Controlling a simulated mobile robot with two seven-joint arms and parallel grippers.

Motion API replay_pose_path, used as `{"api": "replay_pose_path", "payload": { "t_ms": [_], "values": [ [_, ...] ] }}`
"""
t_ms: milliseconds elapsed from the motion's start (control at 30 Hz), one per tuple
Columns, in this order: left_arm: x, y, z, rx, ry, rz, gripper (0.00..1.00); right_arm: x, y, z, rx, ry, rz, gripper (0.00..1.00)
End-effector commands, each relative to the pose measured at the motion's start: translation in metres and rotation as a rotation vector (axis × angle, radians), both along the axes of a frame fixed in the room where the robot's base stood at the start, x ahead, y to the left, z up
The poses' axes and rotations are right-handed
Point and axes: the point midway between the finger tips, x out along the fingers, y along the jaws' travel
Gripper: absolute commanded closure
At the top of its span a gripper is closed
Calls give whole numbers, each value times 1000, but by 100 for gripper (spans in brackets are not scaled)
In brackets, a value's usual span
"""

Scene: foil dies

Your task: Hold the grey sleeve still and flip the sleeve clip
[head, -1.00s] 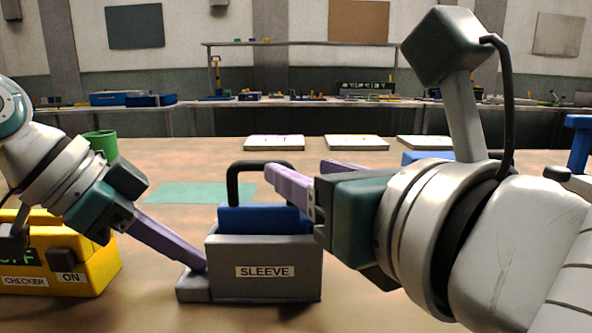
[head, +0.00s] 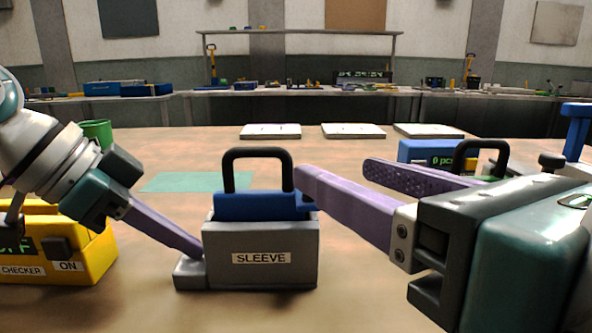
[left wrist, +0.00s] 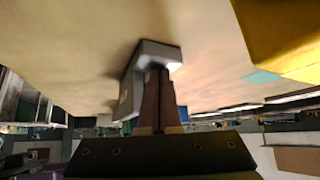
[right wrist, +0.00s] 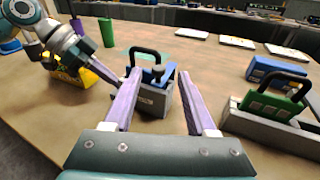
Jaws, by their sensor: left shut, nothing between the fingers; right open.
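The grey sleeve (head: 262,262), labelled SLEEVE, stands on the table in the middle of the head view. A blue block (head: 250,205) with a black handle (head: 257,153) sits in it. A small blue piece shows at the sleeve's top right edge (head: 307,203); I cannot tell the clip's position surely. My left gripper (head: 200,253) is shut and empty, its tips at the low foot on the sleeve's left. The left wrist view shows the shut fingers against the grey sleeve (left wrist: 128,85). My right gripper (head: 335,175) is open, one fingertip close to the sleeve's top right corner; contact is unclear.
A yellow checker box (head: 85,255) stands left, with a green cup (head: 97,132) behind. A teal mat (head: 190,182) and white plates (head: 270,132) lie farther back. Right, a blue box (head: 420,152) and a grey holder (right wrist: 262,128) with a green handled block stand near.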

Motion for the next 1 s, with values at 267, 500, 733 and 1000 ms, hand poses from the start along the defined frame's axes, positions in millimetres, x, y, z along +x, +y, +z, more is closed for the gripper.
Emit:
{"api": "replay_pose_path", "payload": {
  "t_ms": [267,500,733,1000],
  "values": [
    [-2,1,-5,8,10,-1,100,18,4,9,-17,-99,46,72],
    [-2,1,-5,8,10,-1,100,61,10,28,-122,-364,257,99],
    [-2,1,-5,9,9,0,100,86,-4,21,-283,-476,540,100],
    [-2,1,-5,8,9,0,100,88,-64,-6,-478,-395,865,100]
  ]
}}
